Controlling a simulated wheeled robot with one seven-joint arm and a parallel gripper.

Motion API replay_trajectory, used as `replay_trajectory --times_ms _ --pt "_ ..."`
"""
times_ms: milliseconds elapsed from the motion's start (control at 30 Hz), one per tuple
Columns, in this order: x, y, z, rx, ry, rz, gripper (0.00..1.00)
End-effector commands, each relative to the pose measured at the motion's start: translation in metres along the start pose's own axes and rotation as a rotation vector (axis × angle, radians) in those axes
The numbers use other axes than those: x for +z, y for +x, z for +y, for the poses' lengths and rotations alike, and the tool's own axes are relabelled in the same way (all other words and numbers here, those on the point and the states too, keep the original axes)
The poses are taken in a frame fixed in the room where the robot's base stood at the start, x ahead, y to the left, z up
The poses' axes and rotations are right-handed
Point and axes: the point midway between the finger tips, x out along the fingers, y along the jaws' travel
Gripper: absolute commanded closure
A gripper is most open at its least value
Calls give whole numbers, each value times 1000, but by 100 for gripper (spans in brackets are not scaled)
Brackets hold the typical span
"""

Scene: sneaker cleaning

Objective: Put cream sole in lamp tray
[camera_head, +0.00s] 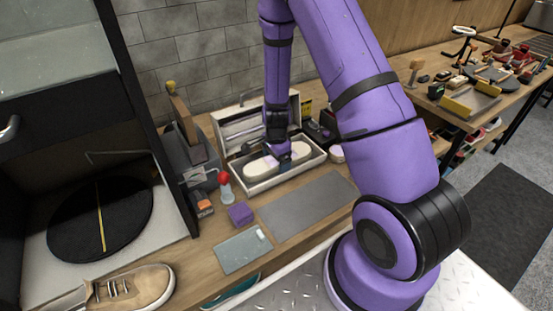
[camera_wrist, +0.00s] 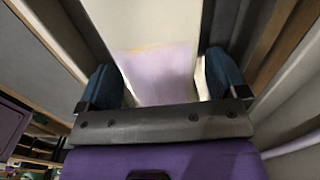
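The cream sole (camera_head: 262,167) lies lengthwise inside the open, pale lamp tray (camera_head: 253,189), with its lid raised at the back. My gripper (camera_head: 285,160) reaches down into the tray at the sole and hides part of its middle. In the wrist view, a broad cream surface with a lavender patch, which looks like the sole (camera_wrist: 155,70), lies between the two blue fingers of my gripper (camera_wrist: 163,82). The fingers are spread about its width. I cannot tell whether they press on its edges or stand just clear.
A grey mat (camera_head: 308,207) lies in front of the tray. A red-topped bottle (camera_head: 225,187), a purple block (camera_head: 240,214) and a grey-green pad (camera_head: 243,250) stand or lie to the left. A round white container (camera_head: 337,154) is to the right. A sneaker (camera_head: 130,290) is at lower left.

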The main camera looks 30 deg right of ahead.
Motion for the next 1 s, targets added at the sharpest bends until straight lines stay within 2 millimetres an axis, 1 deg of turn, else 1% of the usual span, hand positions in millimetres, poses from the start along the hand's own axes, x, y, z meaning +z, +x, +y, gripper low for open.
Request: replay_trajectory --times_ms 300,467,567,800,1000 --pt "0 -1 0 0 -1 0 6" --pt "0 -12 -1 -2 -1 1 6" --pt "0 -26 -1 -3 -2 2 6" --pt "0 -70 -1 -4 -2 1 6" --pt "1 -102 -1 -4 -2 1 6"
